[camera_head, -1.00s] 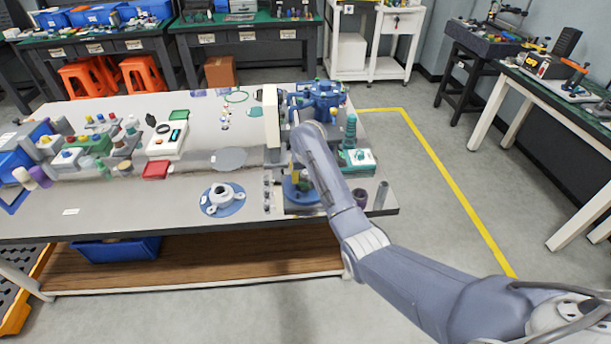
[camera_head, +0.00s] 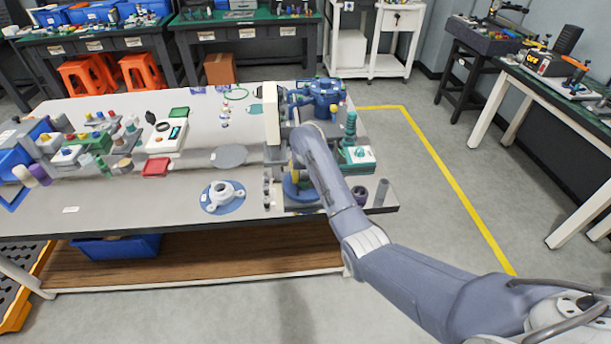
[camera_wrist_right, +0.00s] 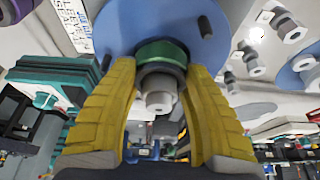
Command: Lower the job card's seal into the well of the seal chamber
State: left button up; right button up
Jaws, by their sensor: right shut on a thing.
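My right gripper (camera_wrist_right: 159,66) is shut in the right wrist view, its yellow fingers on either side of a dark round piece with a green band (camera_wrist_right: 161,50), likely the seal. A pale grey stepped stem (camera_wrist_right: 158,92) shows between the fingers. In the head view a blue round base (camera_head: 300,192) shows below my right forearm, which mostly hides the gripper. My left gripper is not in view.
Small grey stepped pieces (camera_head: 267,190) stand left of the blue base. A white flanged fitting (camera_head: 223,194) sits on a blue disc. A blue machine (camera_head: 318,96) stands behind, a teal device (camera_head: 357,155) to the right. The table's front left is mostly clear.

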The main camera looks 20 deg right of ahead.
jog(key=shift+f, duration=0.65)
dwell(0.3)
jog(key=o, duration=1.5)
jog(key=shift+f, duration=0.1)
jog(key=shift+r, duration=2.45)
